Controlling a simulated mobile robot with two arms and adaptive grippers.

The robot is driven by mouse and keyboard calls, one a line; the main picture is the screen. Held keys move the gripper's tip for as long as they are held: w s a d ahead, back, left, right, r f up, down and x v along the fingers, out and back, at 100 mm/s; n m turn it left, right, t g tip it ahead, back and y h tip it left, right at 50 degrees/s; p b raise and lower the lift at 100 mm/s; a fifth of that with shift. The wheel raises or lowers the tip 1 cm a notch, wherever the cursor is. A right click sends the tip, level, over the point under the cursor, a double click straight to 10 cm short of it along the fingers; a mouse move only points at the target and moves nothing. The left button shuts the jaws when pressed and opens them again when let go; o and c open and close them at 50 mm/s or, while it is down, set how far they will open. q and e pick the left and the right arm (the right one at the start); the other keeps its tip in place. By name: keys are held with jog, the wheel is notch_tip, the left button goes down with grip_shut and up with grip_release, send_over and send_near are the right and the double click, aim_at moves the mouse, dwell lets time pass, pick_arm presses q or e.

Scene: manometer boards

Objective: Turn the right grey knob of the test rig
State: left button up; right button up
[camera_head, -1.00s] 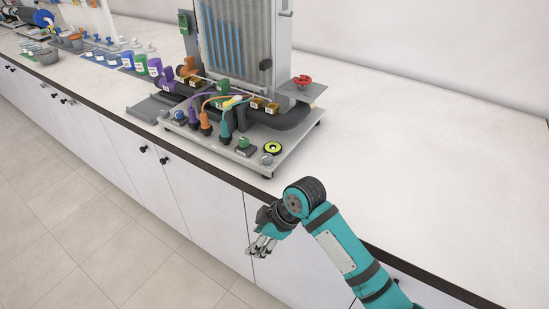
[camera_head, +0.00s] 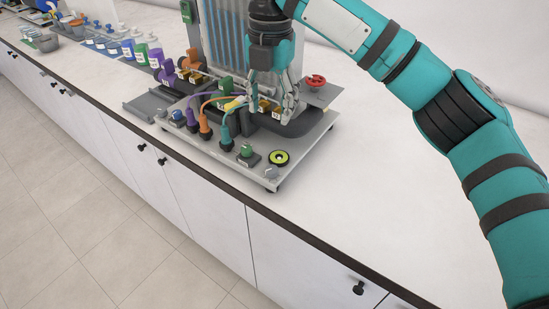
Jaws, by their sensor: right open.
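The test rig is a grey base plate (camera_head: 300,148) on the white counter, with a manometer board of blue tubes (camera_head: 226,40) behind it. The right grey knob (camera_head: 270,172) is small and sits at the plate's front corner, in front of a yellow-green ring dial (camera_head: 278,157). My right gripper (camera_head: 272,112) points down over the rig, behind and above that knob and apart from it. Its fingers are open, near the brass blocks and the dark pipe, and hide part of them. Whether they touch these I cannot tell. My left gripper is out of view.
A red knob (camera_head: 316,80) stands on a small plate at the rig's right. A green knob (camera_head: 246,150) and several coloured plugs with cables line the plate's front. Bottles (camera_head: 155,57) stand to the left. The counter right of the rig is clear.

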aim_at(272, 169)
notch_tip(272, 169, down, 17)
jog(key=shift+r+p, duration=0.15)
jog(key=shift+p, duration=0.35)
jog(key=shift+r, duration=0.1)
grip_shut()
